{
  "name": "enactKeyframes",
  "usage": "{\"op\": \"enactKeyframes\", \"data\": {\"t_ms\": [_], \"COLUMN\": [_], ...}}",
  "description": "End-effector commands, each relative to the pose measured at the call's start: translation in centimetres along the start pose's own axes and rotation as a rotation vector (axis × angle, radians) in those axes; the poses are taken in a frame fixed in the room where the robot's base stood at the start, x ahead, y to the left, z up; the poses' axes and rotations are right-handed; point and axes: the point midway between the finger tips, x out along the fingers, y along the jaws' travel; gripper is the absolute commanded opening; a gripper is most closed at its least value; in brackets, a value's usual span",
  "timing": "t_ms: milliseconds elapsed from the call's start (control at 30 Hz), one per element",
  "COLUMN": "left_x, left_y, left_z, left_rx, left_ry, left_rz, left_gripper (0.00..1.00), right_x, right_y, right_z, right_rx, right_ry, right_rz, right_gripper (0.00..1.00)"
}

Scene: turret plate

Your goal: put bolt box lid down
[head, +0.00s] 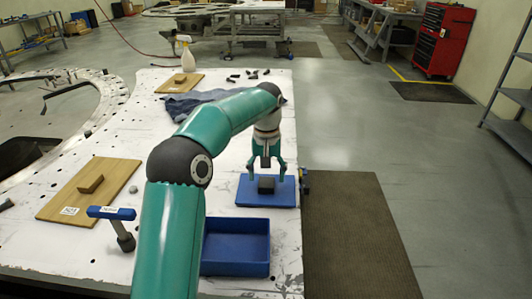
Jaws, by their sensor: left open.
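The blue lid (249,199) lies flat on the white worktop, with a dark block-shaped handle (266,186) in its middle. My left gripper (267,177) is above the lid, pointing down. Its fingers are spread, one on each side of the handle; I cannot tell whether they touch it. The blue bolt box (243,268) stands open on the worktop, nearer to me than the lid, and its inside looks empty. My arm hides the box's left side. My right gripper is not in view.
Left of my arm are a wooden board (112,180) with a small block and a blue-topped T-shaped tool (112,213). The worktop's right edge is close to the lid and box.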

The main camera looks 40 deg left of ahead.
Motion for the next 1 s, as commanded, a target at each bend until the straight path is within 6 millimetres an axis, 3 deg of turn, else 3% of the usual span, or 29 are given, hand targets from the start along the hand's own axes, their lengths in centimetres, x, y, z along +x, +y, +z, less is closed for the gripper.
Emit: {"op": "enactKeyframes", "data": {"t_ms": [200, 400, 600, 1000], "left_x": [-4.9, -7.9, -8.9, -8.9], "left_y": [0.0, 0.0, -0.1, -0.1], "left_z": [-0.1, -0.1, 0.0, 0.0], "left_rx": [0.0, -0.001, -0.001, -0.001], "left_ry": [0.004, 0.001, -0.001, 0.0], "left_rz": [0.001, 0.0, -0.001, -0.001], "left_gripper": [0.72, 0.72, 0.72, 0.72], "right_x": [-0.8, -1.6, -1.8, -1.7], "right_y": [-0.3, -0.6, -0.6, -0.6], "right_z": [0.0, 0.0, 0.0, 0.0], "right_rx": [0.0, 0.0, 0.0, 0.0], "right_ry": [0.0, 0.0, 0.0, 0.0], "right_rz": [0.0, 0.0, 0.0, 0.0], "right_gripper": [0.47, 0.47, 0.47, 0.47]}}
